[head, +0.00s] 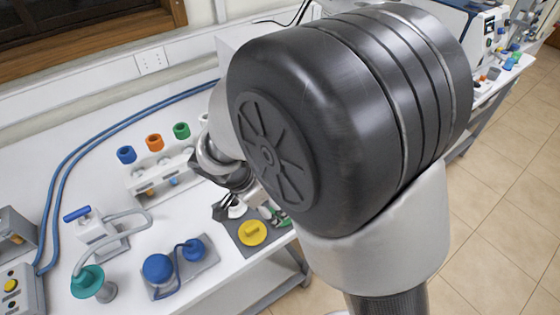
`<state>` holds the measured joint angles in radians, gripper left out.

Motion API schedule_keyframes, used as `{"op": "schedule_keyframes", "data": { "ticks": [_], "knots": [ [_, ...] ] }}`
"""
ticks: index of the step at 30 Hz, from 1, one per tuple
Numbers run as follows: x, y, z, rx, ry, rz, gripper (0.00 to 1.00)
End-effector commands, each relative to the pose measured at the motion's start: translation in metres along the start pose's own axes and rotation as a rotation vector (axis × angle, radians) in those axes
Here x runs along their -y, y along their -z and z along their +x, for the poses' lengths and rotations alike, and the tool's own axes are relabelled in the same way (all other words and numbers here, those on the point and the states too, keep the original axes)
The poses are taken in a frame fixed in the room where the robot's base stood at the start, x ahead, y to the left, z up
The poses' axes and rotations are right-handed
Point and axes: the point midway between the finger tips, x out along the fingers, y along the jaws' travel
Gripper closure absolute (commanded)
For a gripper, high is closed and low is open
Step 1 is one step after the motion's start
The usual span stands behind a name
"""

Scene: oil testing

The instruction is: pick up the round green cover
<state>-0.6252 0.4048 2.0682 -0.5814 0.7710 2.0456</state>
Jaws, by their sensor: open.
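A small patch of green (281,220) shows at the right edge of a dark grey mat (262,243), probably the round green cover. My arm and gripper hide most of it. My gripper (243,208) is over the back of this mat, with its fingers pointing down and open. My arm's large dark joint covers the right of it, so its exact distance from the green piece cannot be told. A round yellow cover (252,232) lies on the same mat, just in front of my gripper.
A white rack (150,183) with blue, orange and green capped pieces stands behind left. Two blue round pieces (158,268) lie on a grey plate in front. A teal-topped stand (87,281) and blue-handled device (95,228) are at left. Blue hoses run along the bench.

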Motion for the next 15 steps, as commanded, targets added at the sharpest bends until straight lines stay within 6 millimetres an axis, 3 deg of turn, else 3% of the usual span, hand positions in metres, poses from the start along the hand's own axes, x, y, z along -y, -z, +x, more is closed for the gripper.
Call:
{"op": "schedule_keyframes", "data": {
  "ticks": [1, 4, 15],
  "knots": [
    [-0.001, -0.001, 0.013, 0.000, -0.004, 0.000, 0.29],
    [0.000, 0.000, 0.027, 0.000, -0.003, 0.000, 0.29],
    [0.001, 0.004, 0.053, 0.001, -0.002, 0.001, 0.29]
  ]
}}
